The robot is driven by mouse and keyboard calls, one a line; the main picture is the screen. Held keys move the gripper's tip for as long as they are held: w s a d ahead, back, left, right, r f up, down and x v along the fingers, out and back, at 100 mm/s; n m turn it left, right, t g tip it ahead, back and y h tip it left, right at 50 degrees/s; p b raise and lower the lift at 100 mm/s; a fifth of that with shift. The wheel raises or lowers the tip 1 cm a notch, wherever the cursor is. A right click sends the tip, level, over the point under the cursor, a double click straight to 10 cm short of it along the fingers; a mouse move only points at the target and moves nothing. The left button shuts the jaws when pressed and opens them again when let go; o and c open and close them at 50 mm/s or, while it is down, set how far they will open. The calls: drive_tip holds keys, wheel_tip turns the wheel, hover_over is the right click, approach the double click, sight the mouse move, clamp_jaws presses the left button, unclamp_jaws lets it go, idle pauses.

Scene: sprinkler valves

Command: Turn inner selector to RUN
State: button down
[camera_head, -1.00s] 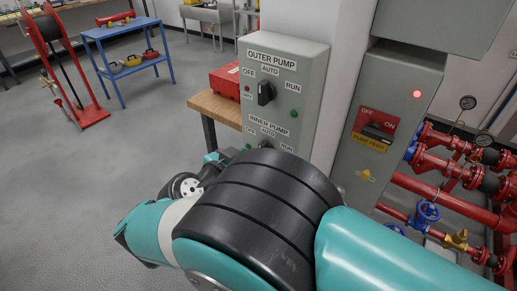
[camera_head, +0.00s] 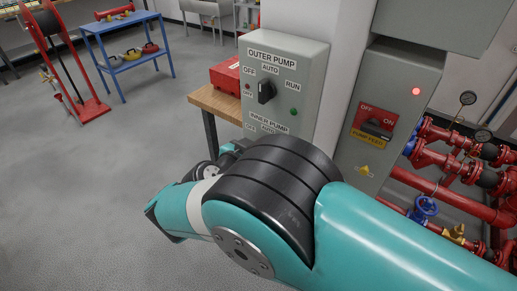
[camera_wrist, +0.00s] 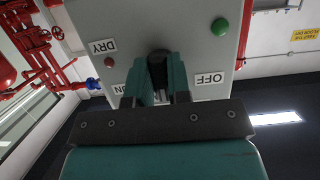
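The grey control box (camera_head: 318,65) carries an OUTER PUMP selector (camera_head: 266,91) with its black knob upright, toward AUTO. Below it is the INNER PUMP label (camera_head: 268,123), with the inner selector hidden behind my arm in the head view. In the wrist view, which looks upside down, a black selector knob (camera_wrist: 157,66) lies between the two teal fingers of my gripper (camera_wrist: 160,72). The fingers stand close on both sides of it; whether they press on it is unclear. An OFF label (camera_wrist: 207,79) is at the right, and a partly hidden label (camera_wrist: 119,89) is at the left.
A red lamp (camera_wrist: 109,62) with a DRY label and a green lamp (camera_wrist: 220,26) flank the knob. The PUMP FEED box (camera_head: 352,155) and red pipes (camera_head: 455,180) stand to the right. A wooden bench (camera_head: 215,102) is behind; open floor lies left.

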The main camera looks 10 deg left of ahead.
drive_tip(key=m+y+b, duration=0.1)
drive_tip(key=m+b, duration=0.1)
drive_tip(key=b, duration=0.1)
drive_tip(key=shift+f+t+b, duration=0.1)
drive_tip(key=shift+t+b, duration=0.2)
drive_tip(key=shift+b, duration=0.1)
drive_tip(key=shift+m, duration=0.3)
drive_tip(key=shift+m+b, duration=0.3)
drive_tip(key=shift+b, duration=0.6)
drive_tip(key=m+y+b, duration=0.1)
drive_tip(key=b, duration=0.3)
drive_tip(key=shift+m+t+b, duration=0.3)
drive_tip(key=shift+m+b, duration=0.05)
drive_tip(key=shift+m, duration=0.05)
drive_tip(key=shift+b, duration=0.75)
